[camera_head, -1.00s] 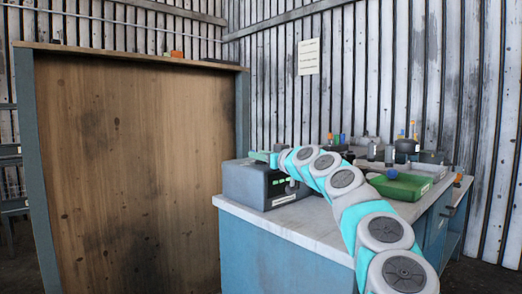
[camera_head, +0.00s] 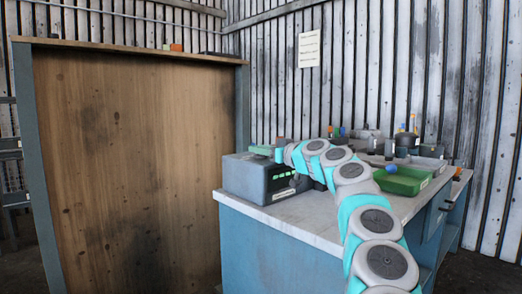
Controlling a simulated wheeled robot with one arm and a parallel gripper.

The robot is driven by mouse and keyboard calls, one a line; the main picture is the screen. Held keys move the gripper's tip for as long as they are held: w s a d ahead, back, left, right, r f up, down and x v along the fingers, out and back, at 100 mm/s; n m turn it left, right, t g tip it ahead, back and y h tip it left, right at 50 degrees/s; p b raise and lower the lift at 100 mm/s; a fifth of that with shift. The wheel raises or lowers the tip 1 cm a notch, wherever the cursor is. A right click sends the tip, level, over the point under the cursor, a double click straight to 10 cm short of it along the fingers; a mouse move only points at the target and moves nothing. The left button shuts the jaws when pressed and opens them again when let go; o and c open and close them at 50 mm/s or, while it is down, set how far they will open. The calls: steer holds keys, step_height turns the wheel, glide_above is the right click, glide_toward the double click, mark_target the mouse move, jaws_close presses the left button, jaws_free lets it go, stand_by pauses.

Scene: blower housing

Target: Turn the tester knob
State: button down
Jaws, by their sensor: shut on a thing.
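The tester (camera_head: 243,181) is a dark grey box near the left end of the workbench top. Its front face, turned to the right, carries a small green display (camera_head: 283,177). My arm reaches in from the lower right and bends down at that face. My gripper (camera_head: 301,181) is at the front of the tester, small and partly hidden by my arm. It is shut at the tester knob, which is covered, so its angle cannot be read.
The workbench (camera_head: 290,222) has a pale top and blue sides. A green tray (camera_head: 402,184) with a blue ball (camera_head: 391,170) lies right of my arm. Several bottles and tools stand behind it. A tall wooden panel (camera_head: 135,150) stands at the left.

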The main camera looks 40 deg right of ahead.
steer(key=shift+r, duration=0.1)
steer(key=c, duration=0.5)
jaws_free()
steer(key=shift+s, duration=0.5)
steer(key=shift+s+d+b, duration=0.15)
steer(key=shift+s+b, duration=0.45)
steer(key=shift+s, duration=1.1)
steer(key=shift+s+d+b, duration=0.1)
steer(key=shift+s+b, duration=0.5)
steer(key=shift+s, duration=1.1)
